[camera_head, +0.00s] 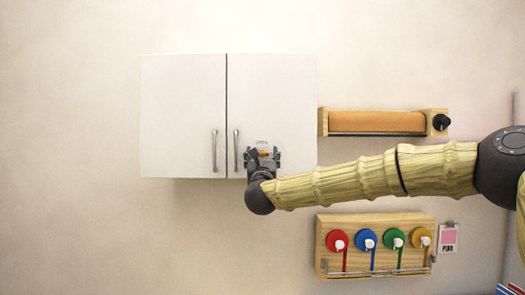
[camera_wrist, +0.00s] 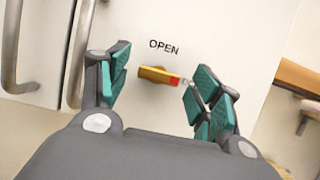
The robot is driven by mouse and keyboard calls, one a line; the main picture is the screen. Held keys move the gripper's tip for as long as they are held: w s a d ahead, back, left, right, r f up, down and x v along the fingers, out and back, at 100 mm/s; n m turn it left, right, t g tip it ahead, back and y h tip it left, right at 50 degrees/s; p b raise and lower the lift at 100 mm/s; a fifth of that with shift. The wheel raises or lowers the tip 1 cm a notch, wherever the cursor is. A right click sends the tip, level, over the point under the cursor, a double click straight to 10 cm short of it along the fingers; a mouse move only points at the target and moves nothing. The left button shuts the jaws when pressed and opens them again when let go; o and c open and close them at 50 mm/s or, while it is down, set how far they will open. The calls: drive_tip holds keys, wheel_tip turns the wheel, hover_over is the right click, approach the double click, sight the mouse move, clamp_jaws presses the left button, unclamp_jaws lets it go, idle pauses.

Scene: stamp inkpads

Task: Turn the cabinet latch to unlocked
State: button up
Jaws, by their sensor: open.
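The white cabinet (camera_head: 180,110) hangs on the wall with both of its doors shut. In the wrist view the latch (camera_wrist: 154,74) is a small gold bar on the right door, lying nearly level, with a red mark towards its right end. The word OPEN (camera_wrist: 163,47) is printed above it. My gripper (camera_wrist: 161,74) is open, with one teal-padded finger to the left of the latch and the other to its right. The right finger is close to the latch's right end; I cannot tell whether they touch. In the head view my gripper (camera_head: 263,155) is at the right door's lower part and mostly hides the latch.
Two upright bar handles (camera_head: 214,150) flank the door gap, the right one just left of my gripper. A wooden roller unit (camera_head: 376,121) is right of the cabinet. Below my arm hangs a wooden rack (camera_head: 348,222) with several coloured discs. The wall left is clear.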

drive_tip(key=shift+w+r, duration=0.2)
drive_tip(key=shift+w, duration=0.4)
drive_tip(key=shift+c, duration=0.4)
drive_tip(key=c, duration=0.9)
drive_tip(key=shift+c, duration=0.2)
